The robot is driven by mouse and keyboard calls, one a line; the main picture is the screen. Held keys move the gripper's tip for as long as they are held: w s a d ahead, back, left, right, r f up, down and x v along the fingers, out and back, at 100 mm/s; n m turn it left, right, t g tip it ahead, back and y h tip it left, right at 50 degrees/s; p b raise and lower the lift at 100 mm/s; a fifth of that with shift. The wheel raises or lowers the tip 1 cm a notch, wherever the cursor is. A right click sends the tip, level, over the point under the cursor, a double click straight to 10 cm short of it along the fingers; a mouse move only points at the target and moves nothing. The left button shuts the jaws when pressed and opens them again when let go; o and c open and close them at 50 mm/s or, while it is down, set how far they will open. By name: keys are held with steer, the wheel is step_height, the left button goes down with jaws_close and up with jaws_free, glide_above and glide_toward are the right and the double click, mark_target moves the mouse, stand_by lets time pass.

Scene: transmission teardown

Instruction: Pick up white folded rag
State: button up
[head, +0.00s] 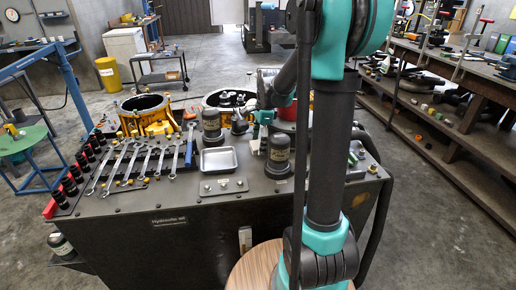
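I cannot clearly make out a white folded rag in the head view. A small pale upright piece (245,240) shows at the front of the dark bench, above the round wooden top; I cannot tell whether it is cloth. My arm reaches up and over the bench from the right. My gripper (261,135) is small and partly hidden at the far middle of the bench, close to dark cylindrical parts. Its fingers are too small to tell open from shut, and I see nothing clearly held.
The bench (200,212) holds several wrenches (146,160), a blue-handled tool (189,150), a shallow metal tray (219,160), dark canisters (279,155) and an orange housing (146,112). A wooden round top (250,270) stands in front. Cluttered shelves (440,135) line the right.

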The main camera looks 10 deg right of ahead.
mark_target(258, 144)
steer(key=c, duration=0.7)
steer(key=shift+r, duration=0.1)
steer(key=shift+c, duration=0.3)
step_height(258, 144, up, 20)
steer(key=o, duration=0.3)
steer(key=c, duration=0.3)
